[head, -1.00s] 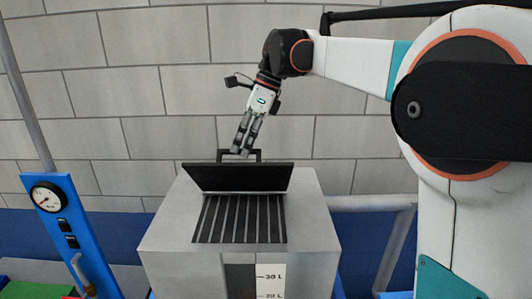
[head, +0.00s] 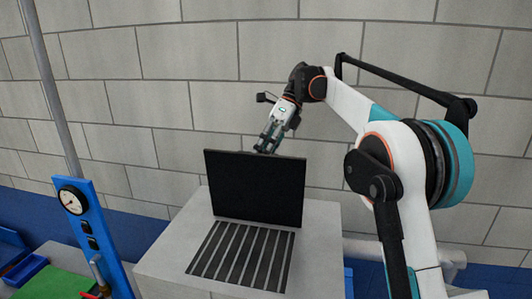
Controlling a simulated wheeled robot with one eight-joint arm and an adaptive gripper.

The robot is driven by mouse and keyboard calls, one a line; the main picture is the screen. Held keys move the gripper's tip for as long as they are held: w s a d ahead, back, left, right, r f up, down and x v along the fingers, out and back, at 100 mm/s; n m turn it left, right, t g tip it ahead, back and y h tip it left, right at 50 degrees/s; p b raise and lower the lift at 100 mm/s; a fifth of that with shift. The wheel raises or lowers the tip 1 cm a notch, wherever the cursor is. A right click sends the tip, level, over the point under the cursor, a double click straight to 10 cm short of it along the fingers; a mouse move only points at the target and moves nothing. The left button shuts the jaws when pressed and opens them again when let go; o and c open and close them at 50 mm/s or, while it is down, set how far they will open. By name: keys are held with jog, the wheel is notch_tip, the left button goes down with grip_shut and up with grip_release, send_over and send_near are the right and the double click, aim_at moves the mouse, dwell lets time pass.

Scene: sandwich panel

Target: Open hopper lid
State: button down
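The hopper (head: 318,235) is a light grey box below the middle of the head view. Its black lid (head: 254,190) stands raised, hinged along the far side of the slatted grate (head: 240,256), which is uncovered. My gripper (head: 268,143) is at the lid's top edge, slightly right of its middle, with the fingertips pointing down. The fingertips are partly hidden behind the lid edge. The lid's handle is hidden, so I cannot tell whether the fingers are around it or just touching the lid.
A blue post panel with a gauge (head: 73,200) and black switches stands at the left. A blue tray (head: 24,270) and green surface (head: 55,286) lie at lower left. A grey block wall (head: 220,50) is behind. A grey pipe rail (head: 400,255) runs right of the hopper.

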jog(key=shift+w, duration=0.3)
jog(key=c, duration=1.9)
grip_release()
jog(key=shift+c, duration=0.2)
jog(key=shift+o, duration=1.4)
jog(key=shift+a, duration=0.25)
jog(key=shift+d, duration=0.2)
